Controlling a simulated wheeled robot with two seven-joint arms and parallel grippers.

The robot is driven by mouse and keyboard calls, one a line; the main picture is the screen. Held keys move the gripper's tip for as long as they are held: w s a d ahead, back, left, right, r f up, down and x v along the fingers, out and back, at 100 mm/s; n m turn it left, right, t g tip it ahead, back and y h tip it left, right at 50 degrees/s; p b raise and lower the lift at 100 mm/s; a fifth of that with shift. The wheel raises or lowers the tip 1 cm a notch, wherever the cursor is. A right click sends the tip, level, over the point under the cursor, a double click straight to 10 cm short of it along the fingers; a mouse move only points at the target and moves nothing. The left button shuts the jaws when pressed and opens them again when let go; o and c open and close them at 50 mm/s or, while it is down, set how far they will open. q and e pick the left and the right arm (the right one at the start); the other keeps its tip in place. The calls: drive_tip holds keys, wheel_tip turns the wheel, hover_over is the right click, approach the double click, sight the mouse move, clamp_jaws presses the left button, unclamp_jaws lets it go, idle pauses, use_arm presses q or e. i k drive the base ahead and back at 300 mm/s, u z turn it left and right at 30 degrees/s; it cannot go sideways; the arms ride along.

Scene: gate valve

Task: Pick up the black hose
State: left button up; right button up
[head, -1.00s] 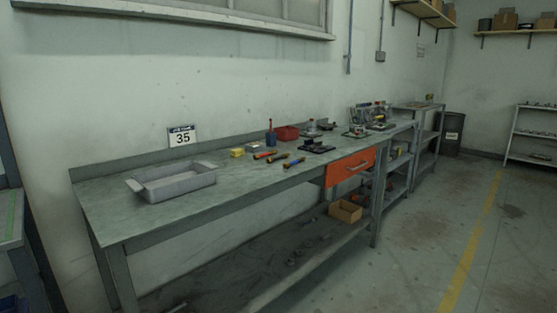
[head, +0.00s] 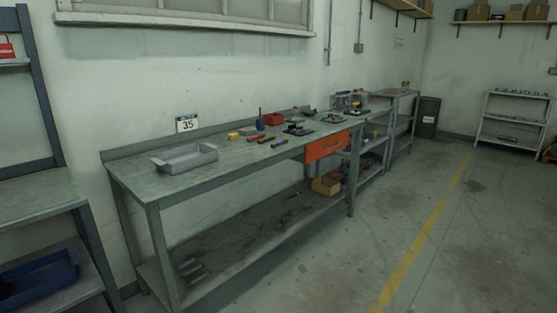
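I cannot make out the black hose for certain in the head view. Several short coloured rods (head: 266,140) with dark and yellow parts lie on the grey workbench (head: 232,162); they are too small to tell whether one is the hose. Dark items (head: 297,129) lie farther right on the bench top. The lower shelf (head: 215,255) holds small dark pieces (head: 192,268) that I cannot identify. Neither of my grippers is in view.
A grey tray (head: 186,158) sits on the bench's left end. An orange drawer (head: 327,146) hangs under its right part, with a cardboard box (head: 326,185) below. A rack with a blue bin (head: 40,280) stands at left. The floor (head: 330,260) in front is clear.

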sight(260, 142)
drive_tip(key=z, duration=0.65)
drive_tip(key=i, duration=1.75)
drive_tip(key=z, duration=0.25)
drive_tip(key=i, duration=1.9)
drive_tip(key=u, duration=1.75)
drive_tip(key=i, duration=0.9)
drive_tip(key=u, duration=0.75)
